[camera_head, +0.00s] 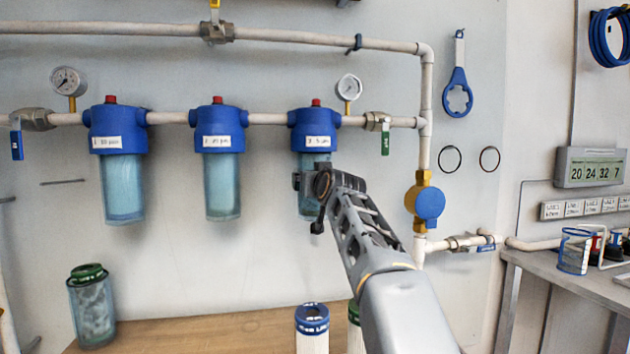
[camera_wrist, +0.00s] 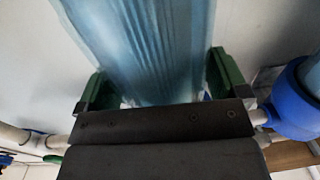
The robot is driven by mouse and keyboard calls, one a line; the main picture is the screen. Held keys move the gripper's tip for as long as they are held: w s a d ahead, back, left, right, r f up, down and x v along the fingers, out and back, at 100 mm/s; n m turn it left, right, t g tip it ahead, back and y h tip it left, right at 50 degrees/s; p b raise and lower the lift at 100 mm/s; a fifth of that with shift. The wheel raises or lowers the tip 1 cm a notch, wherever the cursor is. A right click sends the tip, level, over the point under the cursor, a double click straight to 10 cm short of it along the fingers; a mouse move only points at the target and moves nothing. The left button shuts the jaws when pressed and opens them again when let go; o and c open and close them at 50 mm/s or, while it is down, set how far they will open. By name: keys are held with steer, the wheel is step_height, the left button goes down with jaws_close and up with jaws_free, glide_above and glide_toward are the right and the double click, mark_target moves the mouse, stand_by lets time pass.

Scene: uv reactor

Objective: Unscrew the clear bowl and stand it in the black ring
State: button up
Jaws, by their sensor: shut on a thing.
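Three clear bluish bowls hang under blue filter heads on the wall pipe. My gripper (camera_head: 312,188) is at the right-hand bowl (camera_head: 310,208), under the right blue head (camera_head: 314,130), and hides much of that bowl. In the wrist view, my gripper's green-lined fingers (camera_wrist: 160,82) stand on either side of the bowl (camera_wrist: 145,40) and are shut on it. The bowl looks upright below its head; the joint between them is too small to judge. Two thin black rings (camera_head: 450,159) (camera_head: 489,159) hang on the wall; I see no black ring on the bench.
The middle bowl (camera_head: 221,186) and left bowl (camera_head: 122,188) hang alongside. A separate clear container with a green top (camera_head: 92,310) stands at the left of the wooden bench (camera_head: 200,335). A white cartridge with a blue top (camera_head: 312,325) stands near my arm. The bench between them looks clear.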

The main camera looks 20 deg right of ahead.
steer(key=shift+f+b, duration=1.9)
steer(key=shift+f, duration=0.05)
steer(key=shift+s, duration=0.15)
steer(key=s+a+f+b, duration=0.1)
steer(key=s+a+b, duration=0.1)
steer(key=s+b, duration=0.5)
steer(key=s, duration=0.4)
steer(key=shift+s+a, duration=0.2)
steer(key=shift+s, duration=0.1)
